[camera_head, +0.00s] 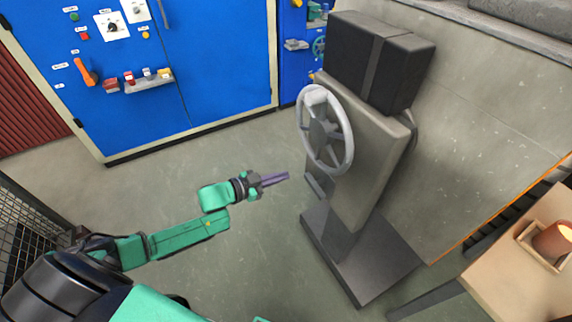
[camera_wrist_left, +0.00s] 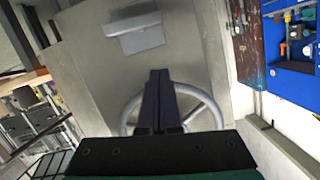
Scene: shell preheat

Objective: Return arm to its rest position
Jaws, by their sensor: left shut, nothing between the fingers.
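My left arm (camera_head: 175,237) is green and reaches out from the lower left in the head view. My left gripper (camera_head: 284,177) is shut and empty, its dark purple fingers pointing right, short of the grey pedestal. In the left wrist view the closed fingers (camera_wrist_left: 159,78) lie together in front of the handwheel and pedestal. The grey spoked handwheel (camera_head: 325,130) is on the pedestal's side, and its rim also shows in the left wrist view (camera_wrist_left: 214,108). The gripper appears apart from the wheel. My right gripper is out of view.
The grey pedestal (camera_head: 365,150) carries a black box (camera_head: 375,60) and stands on a dark base plate (camera_head: 360,262). A blue control cabinet (camera_head: 215,70) is at the back left. A wooden table (camera_head: 515,265) with an orange-brown cup (camera_head: 553,240) is at right. Mesh fencing (camera_head: 25,225) is at left.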

